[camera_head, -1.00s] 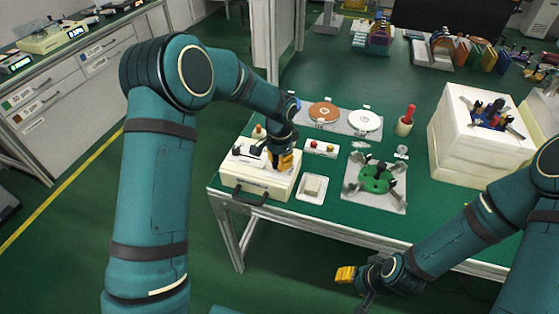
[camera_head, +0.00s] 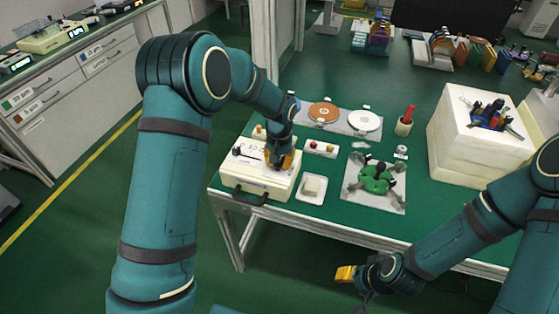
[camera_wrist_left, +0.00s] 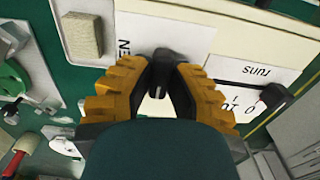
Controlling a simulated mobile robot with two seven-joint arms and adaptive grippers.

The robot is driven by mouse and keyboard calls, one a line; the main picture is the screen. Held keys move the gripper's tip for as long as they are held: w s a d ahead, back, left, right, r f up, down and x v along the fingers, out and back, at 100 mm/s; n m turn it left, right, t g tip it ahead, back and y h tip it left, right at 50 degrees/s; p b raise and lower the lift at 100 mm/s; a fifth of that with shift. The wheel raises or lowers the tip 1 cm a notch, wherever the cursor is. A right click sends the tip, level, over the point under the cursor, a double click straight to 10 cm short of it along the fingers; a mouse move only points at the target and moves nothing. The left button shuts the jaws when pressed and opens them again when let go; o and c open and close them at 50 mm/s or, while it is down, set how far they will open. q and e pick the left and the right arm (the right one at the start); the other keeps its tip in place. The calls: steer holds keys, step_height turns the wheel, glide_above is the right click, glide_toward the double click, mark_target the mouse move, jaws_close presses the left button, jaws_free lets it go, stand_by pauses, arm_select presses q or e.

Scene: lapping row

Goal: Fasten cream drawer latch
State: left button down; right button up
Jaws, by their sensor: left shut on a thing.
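The cream drawer unit (camera_head: 282,188) sits at the left front corner of the green bench, its black handle (camera_head: 250,197) facing front. My left gripper (camera_head: 281,160) is over the right part of its top. In the left wrist view, its yellow fingers are shut on a small black latch lever (camera_wrist_left: 163,72), beside a white label of which the letters "EN" show. The fingers hide the lever's lower part. A second black knob (camera_wrist_left: 273,96) stands by a "runs" dial label. My right gripper (camera_head: 345,274) is low in front of the bench; its fingers are too small to read.
A small white tray with a beige block (camera_head: 312,186) lies right of the drawer unit. A plate with a green fixture (camera_head: 376,180), a red-handled tool in a cup (camera_head: 405,122) and a white foam box (camera_head: 478,150) stand farther right.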

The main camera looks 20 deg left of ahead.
arm_select(q)
steer(key=shift+s+f, duration=0.1)
stand_by(0.3)
steer(key=c, duration=0.9)
jaws_free()
steer(key=shift+r, duration=0.5)
step_height(320, 180, up, 11)
